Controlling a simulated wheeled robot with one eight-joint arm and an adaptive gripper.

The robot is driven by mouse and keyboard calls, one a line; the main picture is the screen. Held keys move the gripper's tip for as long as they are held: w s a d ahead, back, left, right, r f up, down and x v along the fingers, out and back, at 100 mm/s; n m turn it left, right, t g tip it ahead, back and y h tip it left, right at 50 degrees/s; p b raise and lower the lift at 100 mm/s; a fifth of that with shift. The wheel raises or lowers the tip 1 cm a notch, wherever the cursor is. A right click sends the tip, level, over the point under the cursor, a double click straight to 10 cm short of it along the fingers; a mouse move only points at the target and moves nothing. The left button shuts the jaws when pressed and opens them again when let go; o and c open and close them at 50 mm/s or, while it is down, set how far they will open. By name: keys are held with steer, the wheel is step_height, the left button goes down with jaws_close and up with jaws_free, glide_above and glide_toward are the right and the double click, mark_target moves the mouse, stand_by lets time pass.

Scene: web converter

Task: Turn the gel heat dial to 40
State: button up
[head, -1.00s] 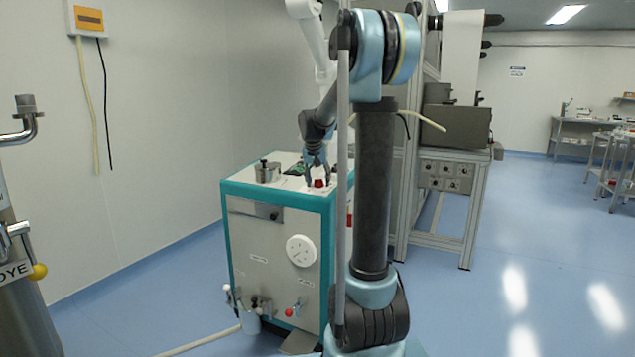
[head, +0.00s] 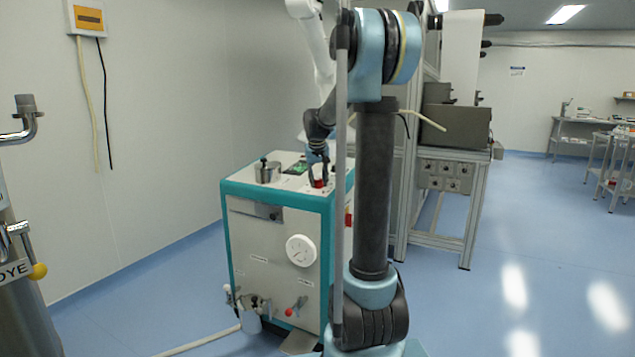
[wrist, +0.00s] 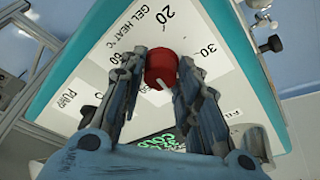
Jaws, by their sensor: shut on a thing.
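The gel heat dial (wrist: 161,68) is a red round knob on the white top panel of the teal-edged machine (head: 278,205). A short pale mark shows at its lower edge in the wrist view. Printed numbers 20 (wrist: 165,13) and 30 (wrist: 208,50) stand above and to the right of it; the number 40 is not visible, and the fingers cover part of the scale. My gripper (wrist: 163,75) is shut on the dial, one finger on each side. In the head view the dial (head: 318,183) shows small and red between the fingertips.
A metal pot-like fitting (head: 267,172) and a green display (head: 297,168) are on the same top. A metal frame (head: 440,200) stands close behind my arm on the right.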

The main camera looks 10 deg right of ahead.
steer(key=shift+n+y, duration=0.3)
steer(key=shift+n, duration=0.7)
steer(key=o, duration=1.1)
steer(key=shift+c, duration=0.2)
steer(key=v, duration=1.2)
